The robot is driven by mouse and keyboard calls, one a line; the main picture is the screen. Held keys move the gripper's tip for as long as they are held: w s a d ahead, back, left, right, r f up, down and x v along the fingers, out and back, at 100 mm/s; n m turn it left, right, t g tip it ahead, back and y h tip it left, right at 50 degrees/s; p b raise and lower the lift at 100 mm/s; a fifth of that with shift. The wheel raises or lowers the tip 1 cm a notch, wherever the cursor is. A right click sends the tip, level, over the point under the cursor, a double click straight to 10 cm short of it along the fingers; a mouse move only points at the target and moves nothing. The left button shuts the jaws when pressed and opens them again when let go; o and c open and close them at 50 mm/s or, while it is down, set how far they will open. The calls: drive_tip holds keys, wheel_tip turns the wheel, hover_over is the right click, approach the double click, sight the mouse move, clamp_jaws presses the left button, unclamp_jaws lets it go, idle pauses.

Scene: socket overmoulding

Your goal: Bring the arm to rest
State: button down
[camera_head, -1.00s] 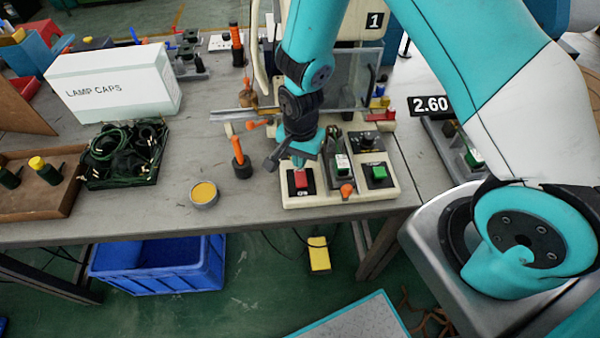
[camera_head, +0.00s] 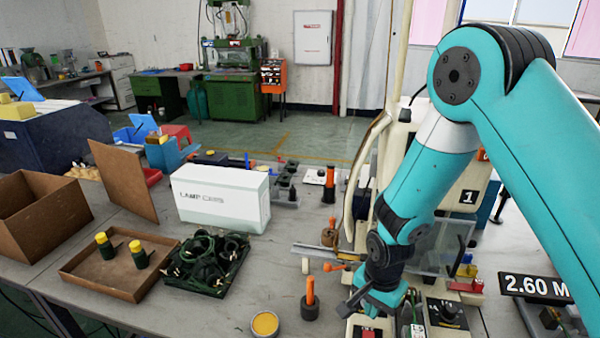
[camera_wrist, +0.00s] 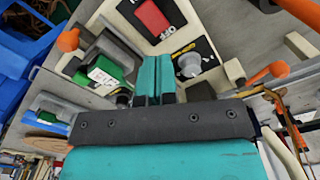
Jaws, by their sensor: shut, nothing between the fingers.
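My teal arm reaches in from the right in the head view. My gripper (camera_head: 372,303) hangs over the control panel of the machine marked 1. In the wrist view my gripper's teal fingers (camera_wrist: 154,80) are closed together with nothing between them. The fingers look apart from the controls, but the exact height over the panel is hard to tell. In the head view my wrist hides part of the panel.
A white lamp caps box (camera_head: 222,198), a black tray of cables (camera_head: 170,280) and a wooden tray (camera_head: 85,285) with two yellow-topped parts stand left. An orange-handled tool (camera_head: 310,295) and a yellow tin (camera_head: 265,323) are close to my gripper. Bare tabletop lies between.

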drive_tip(key=s+a+r+n+y, duration=0.2)
drive_tip(key=s+r+n, duration=0.3)
drive_tip(key=r, duration=0.7)
drive_tip(key=s+a+r+n+y, duration=0.1)
drive_tip(key=s+a+r+n, duration=0.1)
drive_tip(key=s+r+n, duration=0.65)
drive_tip(key=s+r+n+y, duration=0.1)
drive_tip(key=s+r+n, duration=0.2)
drive_tip(key=s+r, duration=0.2)
wheel_tip(320, 180, up, 3)
drive_tip(key=shift+a+f, duration=0.1)
drive_tip(key=shift+a, duration=0.1)
